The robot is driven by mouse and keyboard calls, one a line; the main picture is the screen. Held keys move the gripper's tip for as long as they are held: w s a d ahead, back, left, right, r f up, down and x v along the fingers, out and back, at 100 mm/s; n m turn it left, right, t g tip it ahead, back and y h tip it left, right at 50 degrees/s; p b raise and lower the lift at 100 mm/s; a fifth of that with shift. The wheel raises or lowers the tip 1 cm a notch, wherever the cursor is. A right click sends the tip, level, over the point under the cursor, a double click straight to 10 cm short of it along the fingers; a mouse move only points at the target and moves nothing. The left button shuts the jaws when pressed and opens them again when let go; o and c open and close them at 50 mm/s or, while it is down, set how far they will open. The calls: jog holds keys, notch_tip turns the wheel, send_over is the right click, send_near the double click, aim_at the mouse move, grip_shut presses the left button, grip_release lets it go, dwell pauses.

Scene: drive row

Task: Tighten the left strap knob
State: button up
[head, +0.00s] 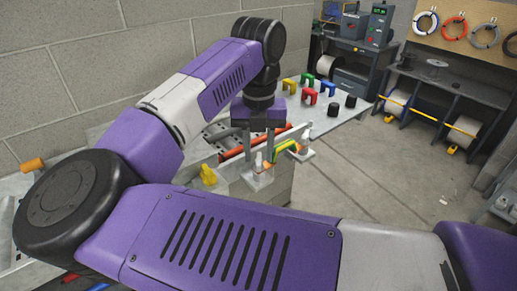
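My gripper (258,153) points down over the metal bench fixture, its two fingers spread apart. A small white knob-like post (258,161) stands on a pale block (258,180) just below and between the fingertips; I cannot tell whether they touch it. A yellow-green strap-like piece (284,147) lies right of it, with a second white post (306,134) at its far right end. The left white post looks like the left strap knob, but it is too small to be sure. A red-orange roller (232,153) runs behind, partly hidden by my gripper.
A yellow knob-like part (208,175) stands left of the gripper. Red, green, yellow and blue arches (309,96) and black cylinders (333,109) stand on the bench behind. A block wall is close on the left. Open floor (385,190) lies right.

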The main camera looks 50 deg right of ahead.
jog(key=shift+f, duration=0.3)
grip_shut()
